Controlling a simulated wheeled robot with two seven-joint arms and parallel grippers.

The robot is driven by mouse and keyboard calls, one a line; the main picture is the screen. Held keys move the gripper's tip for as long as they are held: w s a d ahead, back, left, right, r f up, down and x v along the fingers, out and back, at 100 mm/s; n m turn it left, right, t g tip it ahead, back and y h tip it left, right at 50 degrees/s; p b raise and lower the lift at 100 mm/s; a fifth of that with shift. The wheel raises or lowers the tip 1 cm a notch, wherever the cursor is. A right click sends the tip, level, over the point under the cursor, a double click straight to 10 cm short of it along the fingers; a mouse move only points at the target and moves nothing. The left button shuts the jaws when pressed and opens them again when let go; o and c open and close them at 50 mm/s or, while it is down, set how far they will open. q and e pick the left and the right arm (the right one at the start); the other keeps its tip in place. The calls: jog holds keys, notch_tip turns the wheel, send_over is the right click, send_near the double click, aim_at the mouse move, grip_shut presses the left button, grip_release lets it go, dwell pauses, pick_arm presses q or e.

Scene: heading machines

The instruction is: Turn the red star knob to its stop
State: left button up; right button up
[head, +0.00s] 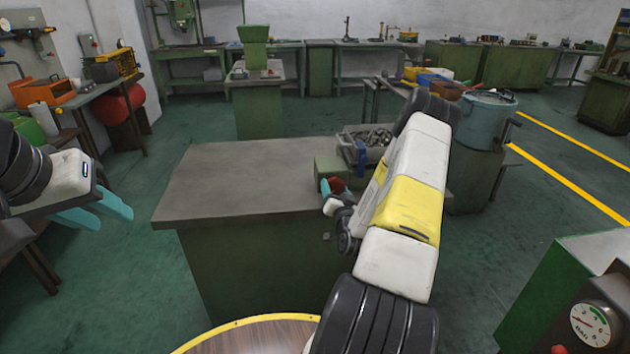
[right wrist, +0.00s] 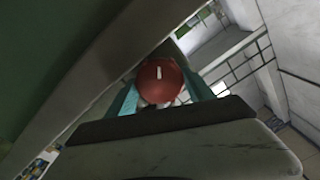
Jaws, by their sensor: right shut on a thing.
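The red star knob (head: 337,185) sits on the green machine block (head: 328,170) at the right end of the grey-topped bench. In the right wrist view the knob (right wrist: 161,81) shows its round red face with a short white mark, close to upright in the picture. My right gripper (head: 328,187) is at the knob, its teal fingers (right wrist: 162,90) on either side of it and shut on it. My right arm hides part of the block. My left gripper (head: 95,212) is at the far left, away from the bench, its two teal fingers apart and empty.
The grey bench top (head: 235,180) is bare left of the knob. A grey bin of metal parts (head: 372,143) stands behind the knob. A blue-grey drum (head: 484,120) is beyond my right arm. A green machine with a gauge (head: 594,324) is at the lower right.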

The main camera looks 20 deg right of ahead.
jog(key=shift+f, duration=0.1)
jog(key=o, duration=1.4)
jog(key=shift+c, duration=0.2)
jog(key=v, duration=0.8)
